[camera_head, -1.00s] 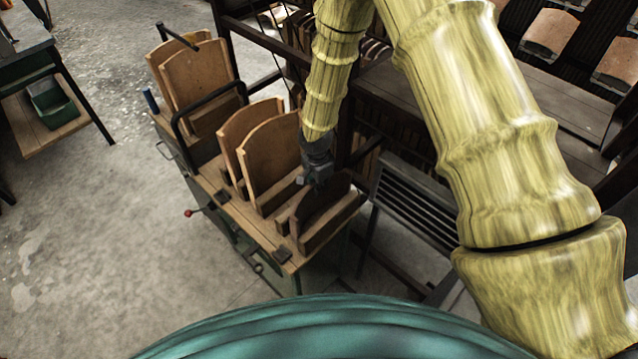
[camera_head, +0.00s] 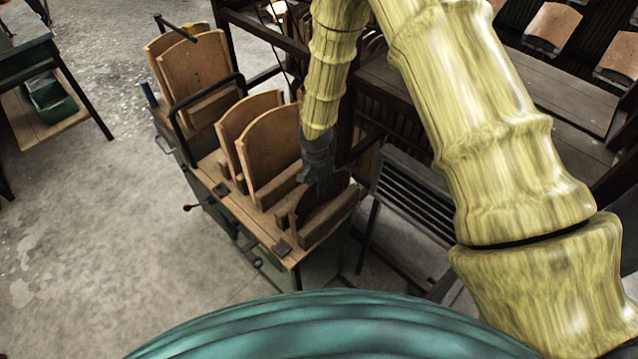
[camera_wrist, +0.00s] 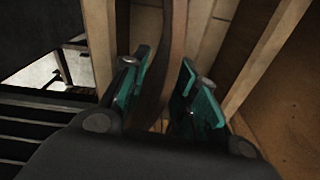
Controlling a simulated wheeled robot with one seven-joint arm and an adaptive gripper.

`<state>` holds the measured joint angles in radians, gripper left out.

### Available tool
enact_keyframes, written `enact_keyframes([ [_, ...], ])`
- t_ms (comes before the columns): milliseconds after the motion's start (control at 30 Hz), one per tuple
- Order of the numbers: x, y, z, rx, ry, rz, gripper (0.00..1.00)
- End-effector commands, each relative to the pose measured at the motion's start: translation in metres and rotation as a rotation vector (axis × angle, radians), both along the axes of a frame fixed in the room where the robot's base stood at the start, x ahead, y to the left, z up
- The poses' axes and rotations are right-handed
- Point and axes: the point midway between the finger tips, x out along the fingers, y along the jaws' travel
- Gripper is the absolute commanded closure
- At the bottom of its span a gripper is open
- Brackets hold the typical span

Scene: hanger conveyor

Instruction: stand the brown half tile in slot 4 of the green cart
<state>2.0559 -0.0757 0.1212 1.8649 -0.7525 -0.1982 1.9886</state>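The brown half tile (camera_head: 322,207) stands upright at the near end of the green cart (camera_head: 320,269), low between two wooden rails. My gripper (camera_head: 318,183) is above it, pointing down, with its fingers on either side of the tile's upper part. In the wrist view the tile (camera_wrist: 168,65) runs as a curved brown strip between the teal pads of my gripper (camera_wrist: 165,88). The pads are close to its faces and look shut on it. The tile's lower edge and the slot floor are hidden, and I see no slot number.
Larger tan tiles (camera_head: 270,147) stand in the cart's middle, and more (camera_head: 190,68) at its far end. A black handle bar (camera_head: 205,101) arches across the cart. A dark slatted rack (camera_head: 414,196) is close on the right.

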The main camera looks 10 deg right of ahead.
Motion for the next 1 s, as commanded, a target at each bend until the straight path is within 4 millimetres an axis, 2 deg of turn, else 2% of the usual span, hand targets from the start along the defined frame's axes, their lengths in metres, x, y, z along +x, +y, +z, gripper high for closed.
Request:
enact_keyframes([
  [267, -0.001, 0.0, -0.001, 0.0, 0.001, 0.0, 0.66],
  [433, -0.001, 0.0, 0.007, 0.0, 0.0, -0.001, 0.66],
  [1000, -0.004, 0.005, 0.09, 0.001, -0.002, -0.001, 0.66],
])
